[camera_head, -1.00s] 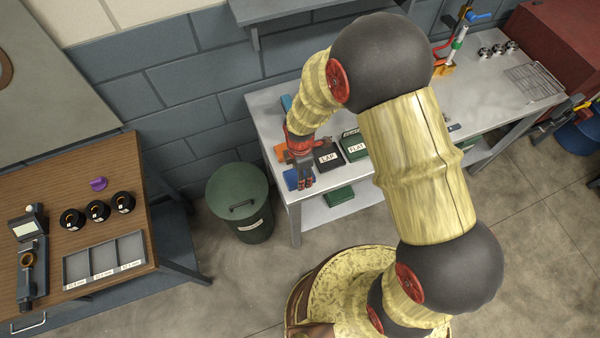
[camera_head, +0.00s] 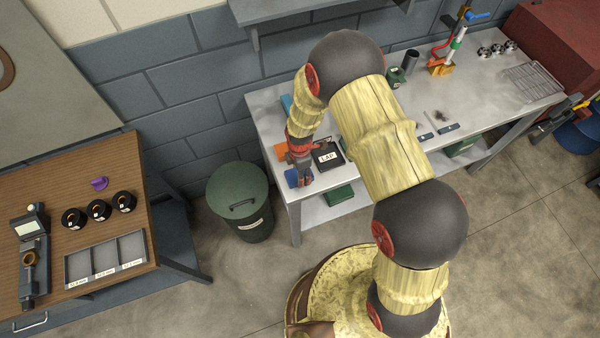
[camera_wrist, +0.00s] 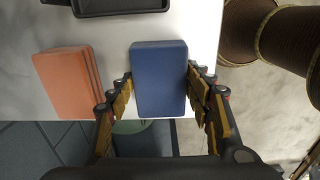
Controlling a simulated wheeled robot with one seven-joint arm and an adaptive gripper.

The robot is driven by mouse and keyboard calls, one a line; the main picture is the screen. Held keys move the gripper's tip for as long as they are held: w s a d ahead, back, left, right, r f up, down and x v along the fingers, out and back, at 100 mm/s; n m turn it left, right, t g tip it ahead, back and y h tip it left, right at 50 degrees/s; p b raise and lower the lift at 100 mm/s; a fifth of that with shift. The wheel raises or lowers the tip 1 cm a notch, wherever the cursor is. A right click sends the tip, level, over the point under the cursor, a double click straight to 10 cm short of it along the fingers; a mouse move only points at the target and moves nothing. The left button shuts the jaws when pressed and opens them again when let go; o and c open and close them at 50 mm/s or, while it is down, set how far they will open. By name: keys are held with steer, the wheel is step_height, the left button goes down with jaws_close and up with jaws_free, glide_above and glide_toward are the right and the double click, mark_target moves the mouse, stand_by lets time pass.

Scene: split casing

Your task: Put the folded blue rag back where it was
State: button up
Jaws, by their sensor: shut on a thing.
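The folded blue rag (camera_wrist: 158,78) is a flat blue block between my fingers in the wrist view. It also shows in the head view (camera_head: 291,178), partly covered by my gripper, at the near left corner of the grey bench (camera_head: 268,108). My gripper (camera_wrist: 160,88) is shut on the rag, with one finger at each long side; it also shows in the head view (camera_head: 302,174). The rag is close to the bench edge. I cannot tell whether it rests on the top or hangs just above it.
A folded orange rag (camera_wrist: 66,82) lies beside the blue one, with a gap between. The black LAP tray (camera_head: 327,157) is close by. A green bin (camera_head: 238,195) stands on the floor left of the bench. My arm hides part of the bench.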

steer(key=o, duration=1.3)
steer(key=shift+f, duration=0.1)
step_height(320, 180, up, 12)
steer(key=shift+r+b, duration=0.1)
steer(key=shift+b, duration=0.2)
steer(key=s+d+r+m+t, duration=0.1)
steer(key=s+d+r+m, duration=0.2)
steer(key=r, duration=0.8)
steer(key=d+r+m+t, duration=0.1)
steer(key=d+r+m, duration=0.4)
steer(key=r, duration=0.6)
steer(key=s+d+r+m+t, duration=0.1)
steer(key=s+d+r+m, duration=0.1)
steer(key=s+r+m, duration=0.2)
steer(key=s+d+r+m+t, duration=0.1)
steer(key=s+d+r+m, duration=0.1)
steer(key=s+r+m, duration=0.2)
steer(key=s+d+r+m+t, duration=0.1)
steer(key=s+d+r+m, duration=0.1)
steer(key=s+r+m, duration=0.3)
steer(key=shift+s+r+t, duration=0.1)
steer(key=shift+s+t, duration=0.2)
steer(key=shift+s, duration=1.75)
